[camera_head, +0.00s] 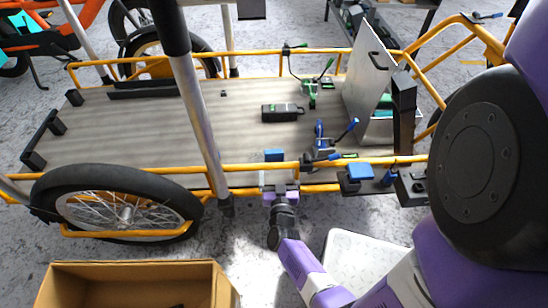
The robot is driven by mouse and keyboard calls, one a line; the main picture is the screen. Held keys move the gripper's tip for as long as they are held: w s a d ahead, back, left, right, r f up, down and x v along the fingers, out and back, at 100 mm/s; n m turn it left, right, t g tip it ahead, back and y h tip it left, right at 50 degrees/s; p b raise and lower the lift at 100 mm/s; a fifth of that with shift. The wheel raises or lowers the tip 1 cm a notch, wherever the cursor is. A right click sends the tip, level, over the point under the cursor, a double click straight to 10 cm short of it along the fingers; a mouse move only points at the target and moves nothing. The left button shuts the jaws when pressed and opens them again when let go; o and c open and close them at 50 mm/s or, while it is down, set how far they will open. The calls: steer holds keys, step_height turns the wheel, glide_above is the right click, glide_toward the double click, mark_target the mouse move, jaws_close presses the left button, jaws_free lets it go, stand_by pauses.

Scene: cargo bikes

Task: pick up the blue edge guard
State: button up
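A small blue block (274,155), which looks like the blue edge guard, sits at the near yellow rail of the cargo bed. My gripper (278,178) is just in front of it, at the rail, coming up from below. The fingertips are small here and partly merge with the rail. I cannot tell whether they are open or shut, or whether they touch the block. A second blue piece (360,171) with dark sides is on the same rail further right, apart from my gripper.
The wooden cargo bed (160,122) carries a black case (282,112), blue clamps (319,135) and an upright metal panel (369,75). A grey post (197,105) stands left of my gripper. A wheel (118,205) and an open cardboard box (140,267) are nearer, at left.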

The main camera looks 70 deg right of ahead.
mark_target(274, 154)
steer(key=b+x, duration=0.1)
steer(key=x, duration=0.2)
steer(key=b+x, duration=0.1)
steer(key=x, duration=0.2)
steer(key=shift+w+d+r+b, duration=0.1)
steer(key=shift+w+d+b, duration=0.1)
steer(key=shift+w+b, duration=0.25)
steer(key=shift+w, duration=0.15)
steer(key=c, duration=1.4)
steer(key=shift+r, duration=0.15)
steer(key=shift+a+r+p, duration=0.1)
steer(key=shift+r+p, duration=0.8)
steer(key=shift+p, duration=0.1)
steer(key=p+v, duration=0.4)
steer(key=v, duration=1.3)
steer(key=shift+s+a+f, duration=0.2)
steer(key=shift+a+f, duration=0.1)
steer(key=shift+a, duration=0.05)
